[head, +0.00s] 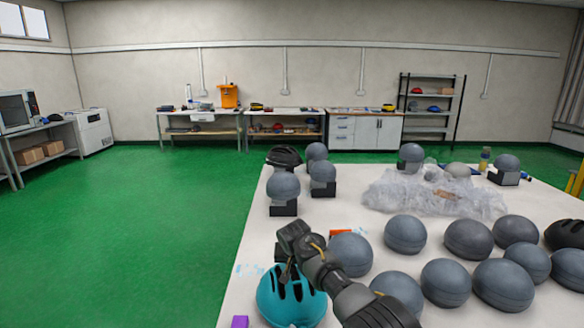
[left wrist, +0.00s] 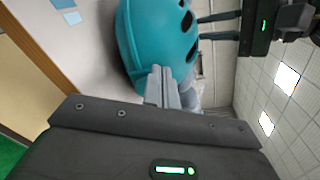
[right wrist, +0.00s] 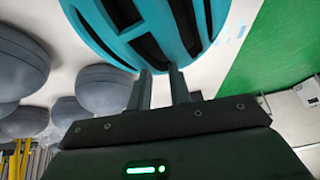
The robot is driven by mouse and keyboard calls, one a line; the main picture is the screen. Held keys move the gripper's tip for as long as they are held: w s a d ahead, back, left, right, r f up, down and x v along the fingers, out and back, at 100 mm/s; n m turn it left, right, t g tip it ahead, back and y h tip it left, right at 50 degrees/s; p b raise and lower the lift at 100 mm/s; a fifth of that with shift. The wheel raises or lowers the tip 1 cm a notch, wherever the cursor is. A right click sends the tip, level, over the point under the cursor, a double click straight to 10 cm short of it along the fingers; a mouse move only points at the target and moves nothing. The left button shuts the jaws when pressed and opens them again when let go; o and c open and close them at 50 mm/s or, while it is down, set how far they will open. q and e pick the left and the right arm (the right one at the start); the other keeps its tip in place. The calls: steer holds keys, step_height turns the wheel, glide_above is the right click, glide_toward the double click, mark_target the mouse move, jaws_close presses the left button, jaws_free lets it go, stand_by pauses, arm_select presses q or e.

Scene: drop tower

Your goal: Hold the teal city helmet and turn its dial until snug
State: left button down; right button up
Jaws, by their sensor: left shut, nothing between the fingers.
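The teal helmet (head: 290,298) sits on the near left part of the white table, its dark vents showing. It also fills the top of the left wrist view (left wrist: 158,38) and the right wrist view (right wrist: 160,22). My right gripper (right wrist: 161,70) points at the vented shell, its two fingers apart, tips at or very near the surface; I see nothing clamped between them. My left gripper (left wrist: 161,70) is shut and empty, its tips close to the helmet's edge; contact is unclear. The head view does not show it. The dial is not visible.
Several grey headforms (head: 445,282) crowd the table right of the helmet. Others on dark stands (head: 283,188) are farther back, near crumpled clear plastic (head: 435,195). A purple block (head: 240,322) lies at the near left edge. Green floor is clear left of the table.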

arm_select(q)
steer(key=s+d, duration=0.3)
steer(key=s, duration=0.3)
steer(key=shift+f, duration=0.3)
steer(key=shift+w+a+f, duration=0.35)
steer(key=shift+w+a, duration=0.2)
steer(key=shift+w, duration=0.45)
steer(key=shift+w+a+f, duration=0.4)
steer(key=shift+w+a, duration=0.1)
steer(key=shift+w, duration=0.45)
steer(key=shift+w+a+f, duration=0.35)
steer(key=shift+w+a, duration=0.2)
steer(key=shift+w, duration=0.45)
